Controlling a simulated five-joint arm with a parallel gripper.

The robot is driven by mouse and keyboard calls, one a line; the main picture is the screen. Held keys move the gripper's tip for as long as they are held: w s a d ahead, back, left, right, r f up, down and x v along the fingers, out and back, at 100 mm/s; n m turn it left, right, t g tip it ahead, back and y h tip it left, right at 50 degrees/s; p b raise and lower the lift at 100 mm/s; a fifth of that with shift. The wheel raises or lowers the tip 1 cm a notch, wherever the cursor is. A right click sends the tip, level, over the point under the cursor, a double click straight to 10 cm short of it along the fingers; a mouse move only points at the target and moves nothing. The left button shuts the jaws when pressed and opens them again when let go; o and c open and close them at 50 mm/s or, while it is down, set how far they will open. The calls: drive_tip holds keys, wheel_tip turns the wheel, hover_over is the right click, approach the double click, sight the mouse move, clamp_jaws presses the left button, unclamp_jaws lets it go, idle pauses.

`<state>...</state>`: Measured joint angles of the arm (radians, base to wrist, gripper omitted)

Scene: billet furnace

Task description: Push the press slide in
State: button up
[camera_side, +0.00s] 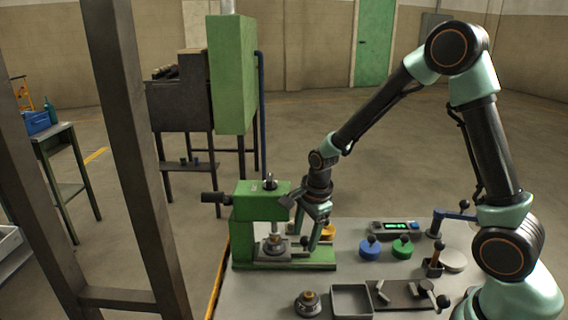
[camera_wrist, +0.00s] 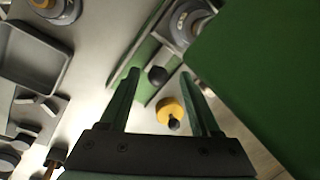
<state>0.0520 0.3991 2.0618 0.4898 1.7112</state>
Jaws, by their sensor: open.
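The green press (camera_side: 262,205) stands at the left end of the table; its green body also fills the right of the wrist view (camera_wrist: 265,75). A round grey die (camera_side: 274,246) sits under the ram, and part of it shows in the wrist view (camera_wrist: 190,22). A black slide knob (camera_wrist: 157,75) stands on the press's right side, at the grey slide strip. My gripper (camera_wrist: 159,74) is open and points down there, with the knob appearing between its fingertips. In the side view my gripper (camera_side: 318,232) is close to the press; contact cannot be told.
A yellow knobbed piece (camera_side: 328,232) is just beyond my gripper. Blue (camera_side: 370,249) and green (camera_side: 402,248) knobbed pieces stand to the right. A grey tray (camera_side: 351,302) and a round part (camera_side: 308,304) are at the front. The furnace (camera_side: 231,75) stands behind.

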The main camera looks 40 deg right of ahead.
wheel_tip(320, 180, up, 11)
drive_tip(key=s, duration=0.2)
idle(0.3)
drive_tip(key=shift+s+a+r, duration=0.1)
drive_tip(key=shift+r, duration=0.05)
drive_tip(key=s+a+r+n+t, duration=0.1)
drive_tip(key=s+r+n, duration=0.2)
drive_tip(key=n, duration=0.7)
drive_tip(key=s+a+r+n+t, duration=0.1)
drive_tip(key=s+r+n+t, duration=0.1)
drive_tip(key=s+r+n, duration=0.2)
drive_tip(key=s+n, duration=0.3)
drive_tip(key=n, duration=0.3)
drive_tip(key=shift+s+r, duration=0.2)
